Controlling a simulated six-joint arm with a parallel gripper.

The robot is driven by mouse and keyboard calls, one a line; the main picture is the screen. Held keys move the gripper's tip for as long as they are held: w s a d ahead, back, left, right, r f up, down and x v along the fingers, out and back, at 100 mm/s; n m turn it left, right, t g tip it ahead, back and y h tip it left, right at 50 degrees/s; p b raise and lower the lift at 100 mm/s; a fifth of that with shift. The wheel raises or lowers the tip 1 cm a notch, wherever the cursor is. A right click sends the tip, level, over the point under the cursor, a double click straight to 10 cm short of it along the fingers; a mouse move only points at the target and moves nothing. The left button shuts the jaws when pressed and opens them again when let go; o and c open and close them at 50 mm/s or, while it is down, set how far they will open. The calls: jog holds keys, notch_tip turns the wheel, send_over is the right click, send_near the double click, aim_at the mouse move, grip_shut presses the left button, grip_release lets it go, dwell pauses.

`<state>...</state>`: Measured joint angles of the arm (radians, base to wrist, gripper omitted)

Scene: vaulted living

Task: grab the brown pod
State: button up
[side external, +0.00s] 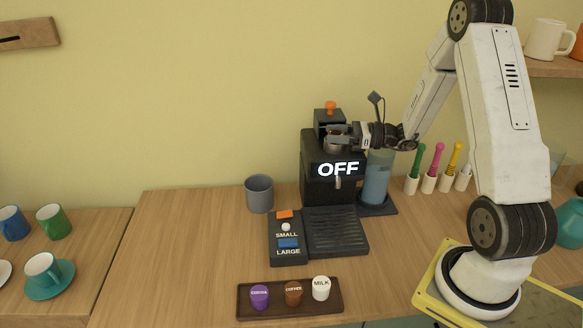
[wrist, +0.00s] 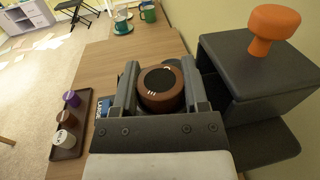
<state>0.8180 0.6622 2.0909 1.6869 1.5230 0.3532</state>
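My gripper (side external: 338,137) is at the upper front of the black coffee machine (side external: 318,180), below its orange knob. In the wrist view its two fingers (wrist: 160,88) press on both sides of a round brown pod (wrist: 166,101) with a dark top and small light marks. In the side view this pod is mostly hidden by the fingers and is hard to make out. Another brown pod, labelled COFFEE (side external: 293,294), stands on the dark tray (side external: 265,314), between a purple COCOA pod (side external: 260,298) and a white MILK pod (side external: 321,289).
The button panel (side external: 288,253) and drip grate (side external: 337,232) lie before the machine. A grey cup (side external: 259,194) stands left of it, a water tank (side external: 377,181) right. Coloured-handled tools (side external: 437,163) stand further right. Wood counter (side external: 180,250) at left is clear.

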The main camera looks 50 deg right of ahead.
aim_at(336, 133)
jog(key=shift+c, duration=1.4)
jog(key=shift+r, duration=0.1)
jog(key=shift+r, duration=1.45)
jog(key=s+a+r, duration=0.4)
jog(key=s+r, duration=0.6)
jog(key=s, duration=0.3)
jog(key=shift+s+a, duration=0.15)
jog(key=shift+a, duration=0.05)
